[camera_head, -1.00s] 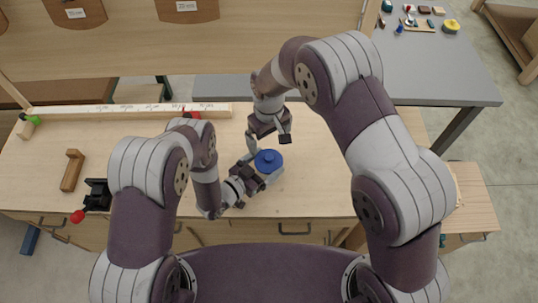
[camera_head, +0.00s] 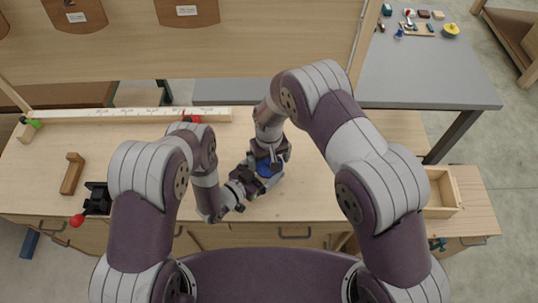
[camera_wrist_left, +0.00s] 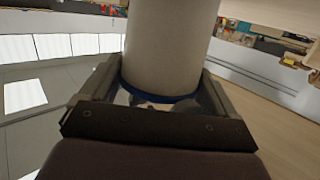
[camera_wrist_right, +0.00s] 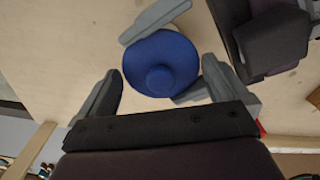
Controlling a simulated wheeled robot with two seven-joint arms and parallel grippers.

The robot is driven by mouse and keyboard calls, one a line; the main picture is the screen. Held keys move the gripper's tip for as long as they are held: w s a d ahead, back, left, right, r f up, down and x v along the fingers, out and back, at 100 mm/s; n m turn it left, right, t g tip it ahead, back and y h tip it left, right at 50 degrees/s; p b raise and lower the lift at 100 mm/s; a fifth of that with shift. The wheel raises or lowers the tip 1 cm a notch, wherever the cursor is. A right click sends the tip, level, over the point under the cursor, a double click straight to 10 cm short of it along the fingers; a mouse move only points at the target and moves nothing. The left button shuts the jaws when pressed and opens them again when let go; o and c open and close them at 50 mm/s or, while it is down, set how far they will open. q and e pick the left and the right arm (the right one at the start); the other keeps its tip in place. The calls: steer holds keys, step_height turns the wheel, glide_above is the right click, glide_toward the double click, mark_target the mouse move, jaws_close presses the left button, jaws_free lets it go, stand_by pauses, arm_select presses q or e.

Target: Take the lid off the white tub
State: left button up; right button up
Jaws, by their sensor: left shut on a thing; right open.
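The white tub (camera_wrist_left: 170,40) fills the middle of the left wrist view, between the fingers of my left gripper (camera_head: 262,180), which is shut on it. In the head view the tub (camera_head: 275,181) is largely hidden by my grippers. Its round blue lid (camera_wrist_right: 160,68) with a central knob is on top, seen from above in the right wrist view. My right gripper (camera_head: 269,158) is open directly over the lid. Its two fingers lie on either side of the lid's near part in the right wrist view; I cannot tell whether they touch it.
A wooden block piece (camera_head: 72,174) and a black device with a red knob (camera_head: 97,198) are at the left. An open wooden box (camera_head: 441,192) is at the right. The bench between is clear.

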steer(key=c, duration=0.8)
steer(key=shift+c, duration=0.2)
steer(key=shift+r, duration=0.2)
arm_select(q)
steer(key=shift+f, duration=0.1)
arm_select(e)
steer(key=shift+r, duration=0.7)
jaws_close()
arm_select(q)
steer(key=shift+a, duration=0.1)
arm_select(e)
steer(key=shift+r, duration=0.25)
arm_select(q)
steer(key=shift+s, duration=0.1)
